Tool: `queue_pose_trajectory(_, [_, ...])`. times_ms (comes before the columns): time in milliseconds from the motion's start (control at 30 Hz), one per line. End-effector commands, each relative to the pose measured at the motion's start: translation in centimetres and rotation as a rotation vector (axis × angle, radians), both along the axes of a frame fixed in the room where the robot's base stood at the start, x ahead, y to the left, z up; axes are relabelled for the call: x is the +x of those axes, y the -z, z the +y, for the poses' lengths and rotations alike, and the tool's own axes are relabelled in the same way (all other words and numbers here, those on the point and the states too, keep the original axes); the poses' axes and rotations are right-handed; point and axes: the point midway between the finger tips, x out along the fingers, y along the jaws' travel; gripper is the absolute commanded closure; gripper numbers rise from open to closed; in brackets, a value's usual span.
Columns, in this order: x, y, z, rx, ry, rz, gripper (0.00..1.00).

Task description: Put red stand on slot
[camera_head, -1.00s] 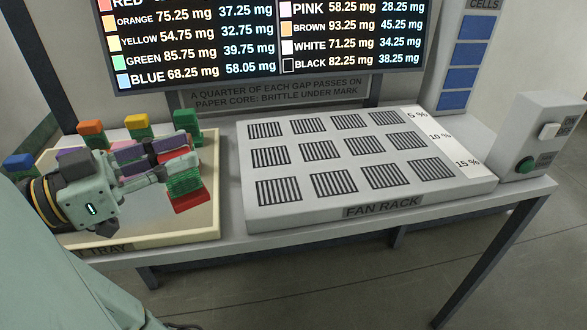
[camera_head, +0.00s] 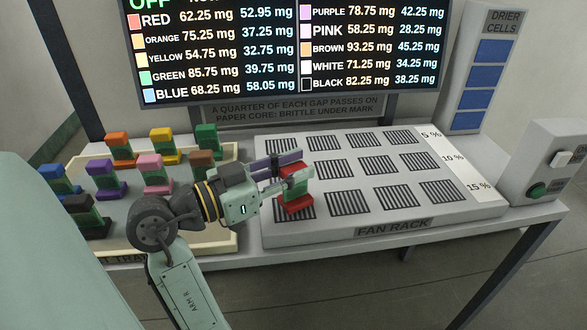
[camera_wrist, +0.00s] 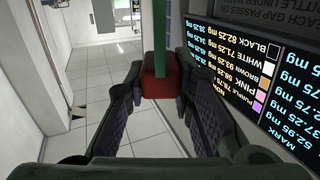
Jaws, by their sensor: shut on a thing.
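The red stand (camera_head: 297,203) has a red base and a green upright, with red at its top. My gripper (camera_head: 290,178) is shut on its upper part. The stand is roughly upright at the left end of the grey fan rack (camera_head: 400,224), in front of the front-left slot (camera_head: 280,212), which it partly hides. I cannot tell whether its base touches the rack. In the wrist view, the red part (camera_wrist: 161,80) and green upright (camera_wrist: 159,30) show between the fingertips of my gripper (camera_wrist: 160,88).
The cream tray (camera_head: 225,240) at left holds several coloured stands, including orange (camera_head: 121,145), yellow (camera_head: 162,143) and purple (camera_head: 102,172). The rack's other slots look empty. A button box (camera_head: 550,165) and drier cells panel (camera_head: 487,70) stand at right. A display (camera_head: 220,50) is behind.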

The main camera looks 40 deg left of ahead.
Motion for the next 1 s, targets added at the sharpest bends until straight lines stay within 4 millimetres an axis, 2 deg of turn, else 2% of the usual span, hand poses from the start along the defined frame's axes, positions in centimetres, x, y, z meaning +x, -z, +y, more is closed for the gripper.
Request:
queue_pose_trajectory(100, [0.01,0.85,-0.04,0.0,0.001,0.0,1.0])
queue_pose_trajectory(467, [0.01,1.38,-0.05,0.002,0.002,-0.001,1.0])
queue_pose_trajectory(500, [0.0,1.29,-0.04,0.002,0.001,-0.001,0.76])
queue_pose_trajectory(800, [-0.01,1.22,-0.03,0.002,0.001,-0.001,0.58])
queue_pose_trajectory(1000, [-0.02,1.22,-0.03,0.001,0.001,0.0,0.58])
